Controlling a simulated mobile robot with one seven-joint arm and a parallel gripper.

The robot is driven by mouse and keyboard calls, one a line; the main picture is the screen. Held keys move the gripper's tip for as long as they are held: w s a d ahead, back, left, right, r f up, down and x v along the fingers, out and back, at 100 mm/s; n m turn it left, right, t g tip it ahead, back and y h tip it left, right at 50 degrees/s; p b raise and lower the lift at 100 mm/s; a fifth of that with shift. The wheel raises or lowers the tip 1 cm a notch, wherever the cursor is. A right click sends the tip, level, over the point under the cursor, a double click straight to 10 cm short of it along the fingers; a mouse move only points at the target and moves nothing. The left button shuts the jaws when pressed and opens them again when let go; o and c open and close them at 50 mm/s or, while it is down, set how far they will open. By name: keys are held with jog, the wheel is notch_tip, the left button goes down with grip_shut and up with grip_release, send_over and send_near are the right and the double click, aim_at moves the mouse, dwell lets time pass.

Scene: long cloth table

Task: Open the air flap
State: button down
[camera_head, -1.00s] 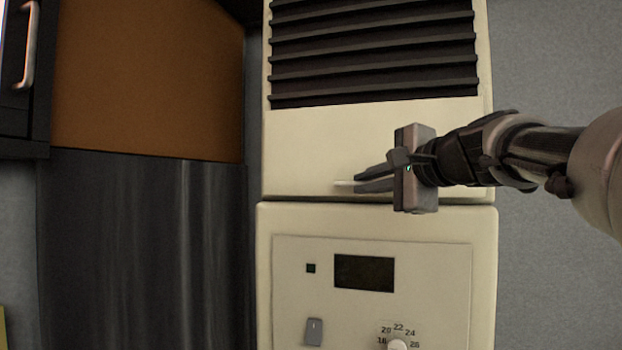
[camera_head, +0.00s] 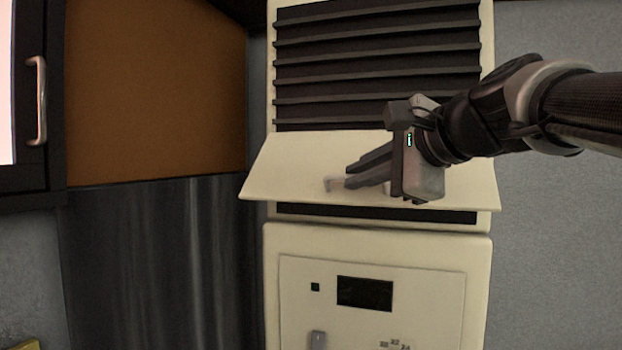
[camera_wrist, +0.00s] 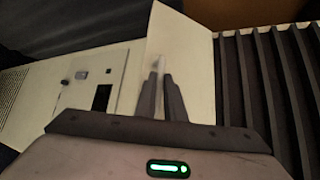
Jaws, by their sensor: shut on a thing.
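The air flap (camera_head: 285,172) is a cream panel on the front of a cream air unit. It is tilted outward, with its lower edge standing off the unit and a dark gap showing below it. The flap also shows in the wrist view (camera_wrist: 190,50). A small pale handle (camera_head: 333,184) sits on the flap near its lower edge. My gripper (camera_head: 350,178) reaches in from the right and is shut on the handle. In the wrist view, the fingers (camera_wrist: 160,85) close around the pale handle, which is partly hidden between them.
Dark horizontal slats (camera_head: 375,60) lie above the flap. Below is a control panel (camera_head: 300,310) with a dark display (camera_head: 365,293). A dark cabinet door with a metal handle (camera_head: 40,100) stands at the left. A grey wall (camera_head: 560,250) is at the right.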

jog(key=shift+s+d+r+p, duration=0.15)
jog(key=shift+r+p, duration=0.1)
jog(key=shift+r, duration=0.45)
jog(key=shift+s+a+r+p, duration=0.1)
jog(key=shift+r+p, duration=0.1)
jog(key=shift+r, duration=0.45)
jog(key=shift+d, duration=0.1)
jog(key=c, duration=2.2)
grip_release()
jog(key=o, duration=0.4)
jog(key=shift+w+f, duration=0.3)
jog(key=shift+w, duration=0.3)
jog(key=shift+c, duration=0.2)
jog(key=b+v, duration=0.1)
jog(key=v, duration=1.6)
jog(key=shift+s, duration=0.4)
jog(key=shift+r, duration=0.1)
